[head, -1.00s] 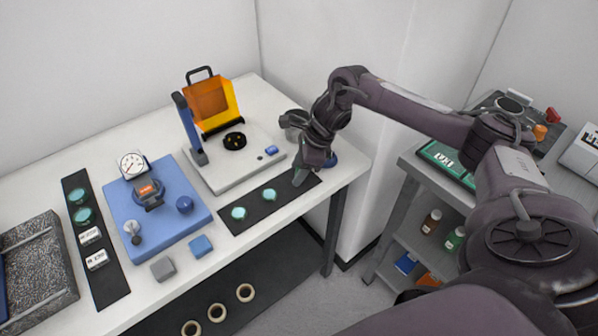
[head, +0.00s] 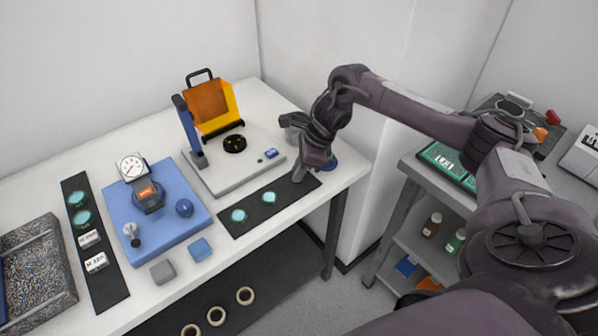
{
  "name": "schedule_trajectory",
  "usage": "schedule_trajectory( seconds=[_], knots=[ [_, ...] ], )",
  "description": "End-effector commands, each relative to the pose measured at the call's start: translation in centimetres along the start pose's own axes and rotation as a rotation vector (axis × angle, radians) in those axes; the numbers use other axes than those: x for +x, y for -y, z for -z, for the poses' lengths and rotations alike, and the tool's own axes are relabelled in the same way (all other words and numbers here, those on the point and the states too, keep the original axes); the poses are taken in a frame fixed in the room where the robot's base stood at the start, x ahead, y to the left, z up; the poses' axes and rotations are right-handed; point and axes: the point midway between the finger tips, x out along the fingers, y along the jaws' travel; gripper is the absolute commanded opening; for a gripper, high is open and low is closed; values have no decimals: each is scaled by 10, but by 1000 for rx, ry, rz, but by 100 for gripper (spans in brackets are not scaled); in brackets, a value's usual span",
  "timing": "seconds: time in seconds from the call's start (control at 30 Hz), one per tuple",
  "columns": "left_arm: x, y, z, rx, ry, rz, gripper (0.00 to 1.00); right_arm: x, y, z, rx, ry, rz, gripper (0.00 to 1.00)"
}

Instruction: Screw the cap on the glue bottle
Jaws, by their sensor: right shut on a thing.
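My right gripper (head: 298,177) points down at the right end of the dark mat (head: 241,225), near the bench's right corner. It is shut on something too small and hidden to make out. Two teal discs (head: 269,197) lie on the mat to its left. No glue bottle or loose cap can be told for certain. A brown bottle (head: 432,222) and a green bottle (head: 457,239) stand on the shelf of the side cart, away from the gripper. My left gripper is not in view.
A grey instrument base (head: 222,180) with an open orange cover (head: 210,105) stands behind the mat. A blue plate (head: 165,232) with a dial gauge (head: 131,167) is to the left. A blue round thing (head: 330,164) sits close behind my gripper.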

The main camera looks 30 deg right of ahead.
Motion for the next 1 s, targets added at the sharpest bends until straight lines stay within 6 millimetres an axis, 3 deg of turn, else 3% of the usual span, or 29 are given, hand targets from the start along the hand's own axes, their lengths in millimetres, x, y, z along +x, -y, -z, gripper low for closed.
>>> schedule_trajectory(
  seconds=[0.27, 0.4, 0.6, 0.8, 1.0],
  knots=[
    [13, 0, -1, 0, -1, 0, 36, -46, 2, -20, -3, 3, 7, 0],
    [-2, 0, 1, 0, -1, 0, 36, -92, 2, -38, -3, 1, 9, 0],
    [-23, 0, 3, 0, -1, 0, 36, -136, 1, -56, -1, 0, 7, 0],
    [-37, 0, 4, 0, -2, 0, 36, -164, 0, -68, -1, 0, 3, 0],
    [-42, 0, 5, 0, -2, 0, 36, -176, 0, -73, 0, -1, 1, 0]
  ],
)
